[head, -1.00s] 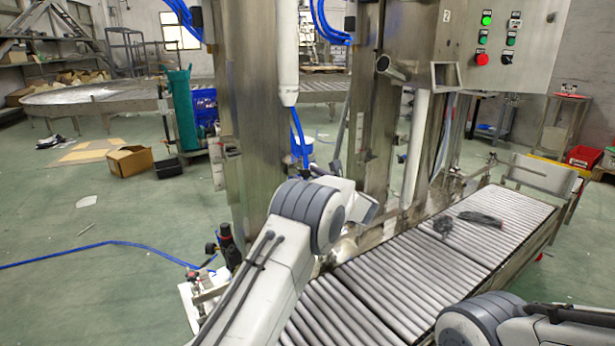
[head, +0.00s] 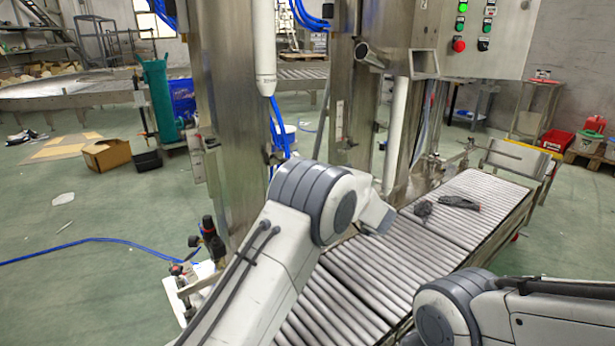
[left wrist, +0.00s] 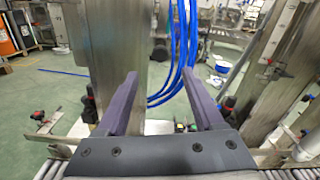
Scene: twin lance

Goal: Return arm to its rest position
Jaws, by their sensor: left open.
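My left arm (head: 290,230) comes up from the bottom of the head view and bends over the roller conveyor. Its gripper is hidden there behind the arm's own links. In the left wrist view my left gripper (left wrist: 160,105) is open, its two purple fingers apart with nothing between them. Beyond the fingers are a steel column (left wrist: 105,55) and hanging blue hoses (left wrist: 182,55). My right arm (head: 490,305) shows at the lower right of the head view; its gripper is out of view.
The roller conveyor (head: 345,285) runs under my arms, with dark items (head: 458,203) lying at its far part. Steel columns (head: 235,110) and a control panel (head: 480,30) stand behind it. A blue hose (head: 90,241) lies on the open green floor at left.

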